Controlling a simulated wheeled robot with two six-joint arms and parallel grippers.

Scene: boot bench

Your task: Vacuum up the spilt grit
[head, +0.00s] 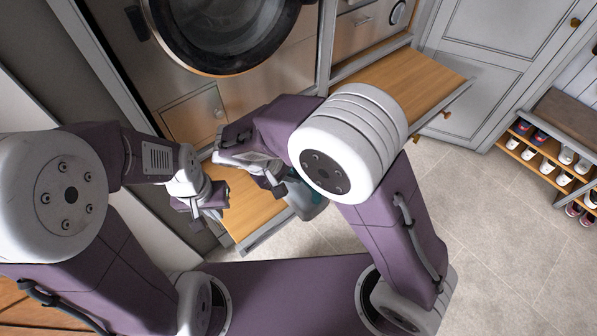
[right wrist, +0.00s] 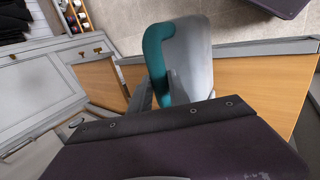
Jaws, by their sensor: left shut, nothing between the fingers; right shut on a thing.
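A handheld vacuum with a grey body and teal handle (right wrist: 155,62) is in the right wrist view. In the head view its grey-teal body (head: 306,203) shows partly, below my right arm. My right gripper (head: 276,184) is shut on the vacuum, over the wooden pull-out surface (head: 250,210); my arm hides much of the hold. My left gripper (head: 203,202) is shut and empty, to the left of the vacuum, at the left part of that wooden surface. I cannot make out any spilt grit in either view.
A front-loading machine with a round glass door (head: 225,35) stands behind the arms. Another wooden surface (head: 420,75) juts out to the right. A white cabinet (head: 490,70) and a shoe rack (head: 545,165) stand at right. The tiled floor (head: 480,225) between is clear.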

